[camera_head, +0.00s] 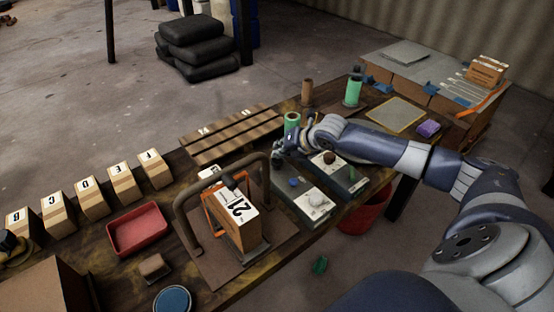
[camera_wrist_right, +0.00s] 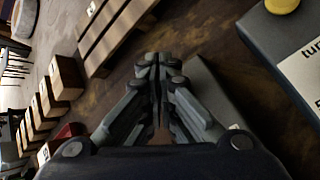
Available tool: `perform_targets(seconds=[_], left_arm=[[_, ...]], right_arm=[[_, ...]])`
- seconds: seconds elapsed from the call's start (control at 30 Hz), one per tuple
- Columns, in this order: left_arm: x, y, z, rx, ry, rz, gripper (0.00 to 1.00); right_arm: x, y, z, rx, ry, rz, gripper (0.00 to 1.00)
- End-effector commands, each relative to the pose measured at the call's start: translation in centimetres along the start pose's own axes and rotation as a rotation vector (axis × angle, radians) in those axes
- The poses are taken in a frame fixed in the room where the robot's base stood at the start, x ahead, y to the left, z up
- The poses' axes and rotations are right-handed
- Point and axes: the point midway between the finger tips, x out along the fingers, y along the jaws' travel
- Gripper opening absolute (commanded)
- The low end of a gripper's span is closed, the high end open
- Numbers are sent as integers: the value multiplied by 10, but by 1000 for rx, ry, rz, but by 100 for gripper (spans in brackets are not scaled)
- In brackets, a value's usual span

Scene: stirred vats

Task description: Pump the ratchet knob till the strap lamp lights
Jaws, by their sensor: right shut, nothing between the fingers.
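No lit strap lamp can be made out. My left gripper is not in view.
A slatted pallet (camera_head: 232,135), red tray (camera_head: 138,229), lettered cartons (camera_head: 91,199) and green cylinder (camera_head: 352,93) are also on the table.

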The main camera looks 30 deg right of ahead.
Motion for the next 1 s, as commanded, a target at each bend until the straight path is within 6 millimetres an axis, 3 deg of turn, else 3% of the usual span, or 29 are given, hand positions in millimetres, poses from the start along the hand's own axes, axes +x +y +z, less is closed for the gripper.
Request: perform_targets(seconds=[1.0], left_arm=[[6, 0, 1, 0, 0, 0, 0]], right_arm=[[9, -6, -7, 0, 2, 0, 0]])
